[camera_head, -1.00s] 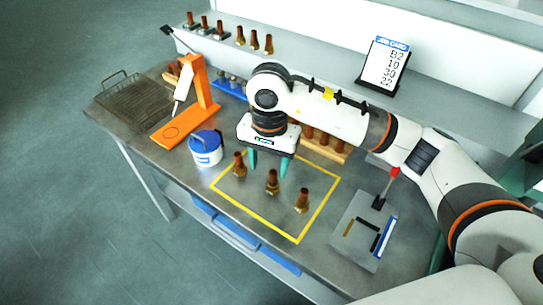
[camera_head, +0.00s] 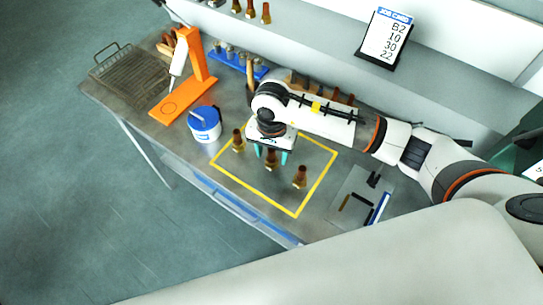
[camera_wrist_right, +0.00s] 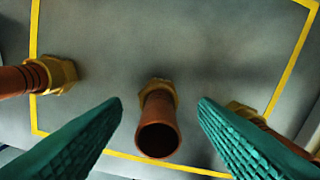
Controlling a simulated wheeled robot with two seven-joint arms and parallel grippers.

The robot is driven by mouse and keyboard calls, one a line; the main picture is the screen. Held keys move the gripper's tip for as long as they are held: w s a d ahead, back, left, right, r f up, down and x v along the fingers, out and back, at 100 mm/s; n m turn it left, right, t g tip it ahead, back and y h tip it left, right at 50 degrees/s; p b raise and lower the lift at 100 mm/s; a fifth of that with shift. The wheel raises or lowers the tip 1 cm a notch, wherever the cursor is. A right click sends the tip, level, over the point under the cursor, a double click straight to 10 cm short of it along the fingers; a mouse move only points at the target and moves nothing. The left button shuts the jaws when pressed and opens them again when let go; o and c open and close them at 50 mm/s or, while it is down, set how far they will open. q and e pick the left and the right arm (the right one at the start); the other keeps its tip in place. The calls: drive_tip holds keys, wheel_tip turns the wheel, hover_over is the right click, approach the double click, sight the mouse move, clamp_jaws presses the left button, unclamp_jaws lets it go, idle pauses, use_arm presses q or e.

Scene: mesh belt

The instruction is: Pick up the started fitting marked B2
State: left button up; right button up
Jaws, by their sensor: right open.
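Three copper-and-brass fittings stand upright inside the yellow outline: a left one (camera_head: 237,141), a middle one (camera_head: 270,160) and a right one (camera_head: 300,178). No B2 marking is readable on any of them. My right gripper (camera_head: 271,154) is open, its teal fingers pointing down around the middle fitting's top. In the right wrist view the middle fitting (camera_wrist_right: 158,128) shows between the open fingers, apart from both. The left fitting (camera_wrist_right: 40,77) lies outside the left finger; the right fitting (camera_wrist_right: 243,109) is partly hidden by the other finger. My left gripper is not in view.
The job card (camera_head: 388,36) reads B2, 10, 30, 22. A blue-white tub (camera_head: 204,125), orange stand (camera_head: 198,75) and wire basket (camera_head: 128,72) stand left. A plate with tools (camera_head: 357,207) lies right. More fittings stand on the back shelf and behind my arm.

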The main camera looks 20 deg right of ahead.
drive_tip(key=shift+f, duration=0.9)
clamp_jaws()
